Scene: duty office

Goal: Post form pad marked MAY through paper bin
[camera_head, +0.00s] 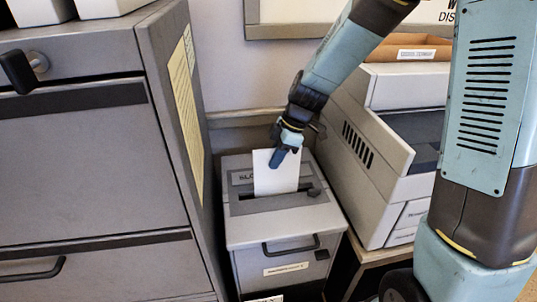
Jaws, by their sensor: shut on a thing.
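My gripper (285,156) is shut on a white form pad (272,178) near its top edge. The pad hangs almost upright over the dark slot in the top of the grey paper bin (290,222). Its lower edge meets the slot in the picture; I cannot tell how far it reaches inside. No MAY mark can be read on the face I see. The bin has a dark handle and a pale label on its front.
A grey cabinet (80,180) with a yellow sheet (187,110) on its side stands close on the left. A beige office machine (365,150) stands close on the right.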

